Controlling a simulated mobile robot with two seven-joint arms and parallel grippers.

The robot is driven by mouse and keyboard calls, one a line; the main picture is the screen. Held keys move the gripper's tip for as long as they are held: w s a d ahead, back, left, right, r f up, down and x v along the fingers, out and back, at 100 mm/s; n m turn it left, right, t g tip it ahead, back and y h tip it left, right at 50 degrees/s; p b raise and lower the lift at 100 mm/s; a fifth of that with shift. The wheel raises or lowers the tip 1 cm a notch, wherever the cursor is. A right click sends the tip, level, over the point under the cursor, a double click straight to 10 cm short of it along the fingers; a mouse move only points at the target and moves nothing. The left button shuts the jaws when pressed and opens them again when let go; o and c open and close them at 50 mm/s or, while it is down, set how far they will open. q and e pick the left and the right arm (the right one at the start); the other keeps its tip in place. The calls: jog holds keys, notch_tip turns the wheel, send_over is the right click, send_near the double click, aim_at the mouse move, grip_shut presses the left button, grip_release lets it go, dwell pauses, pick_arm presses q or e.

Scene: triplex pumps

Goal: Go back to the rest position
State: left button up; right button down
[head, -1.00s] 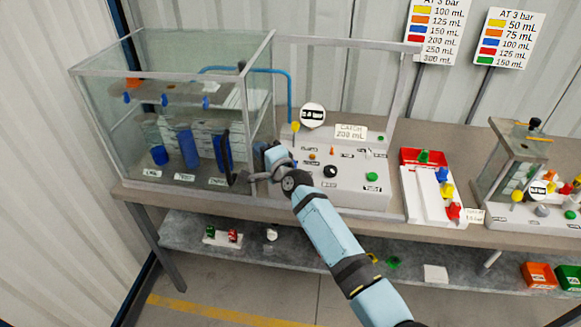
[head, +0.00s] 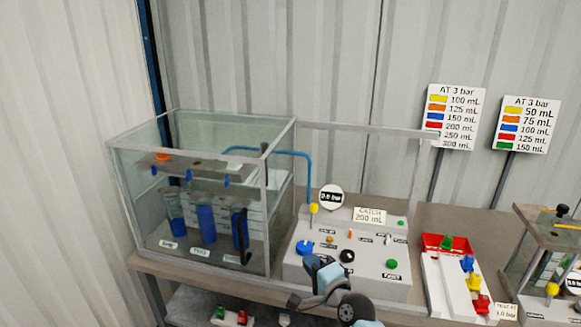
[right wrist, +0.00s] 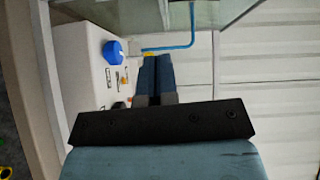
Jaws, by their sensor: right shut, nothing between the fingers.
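The panel carries a blue knob (head: 304,248), a yellow-topped lever (head: 313,209), a black knob, a green button and a "CATCH 200 mL" card (head: 369,215). The blue knob also shows in the right wrist view (right wrist: 113,52). My left gripper is not in either current view.
A glass tank (head: 200,127) with blue-filled cylinders stands on the bench left of the panel. A red-and-white tray (head: 440,268) with coloured plugs and a second glass rig (head: 548,240) stand right. Two "AT 3 bar" colour charts (head: 451,118) stand behind. A shelf lies below the bench.

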jog(key=s+d+f+n+g+h, duration=0.1)
jog(key=s+d+f+n, duration=0.3)
jog(key=s, duration=0.7)
jog(key=s+d+f+n+g+h+p, duration=0.1)
jog(key=s+d+f+n, duration=0.3)
jog(key=s+f, duration=0.5)
jog(key=s+d+f+n+g+h, duration=0.2)
jog(key=s+d+f+n, duration=0.3)
jog(key=s, duration=0.8)
jog(key=shift+f+n+g+h, duration=0.3)
jog(key=shift+f+n+h, duration=0.2)
jog(key=shift+f+n, duration=0.35)
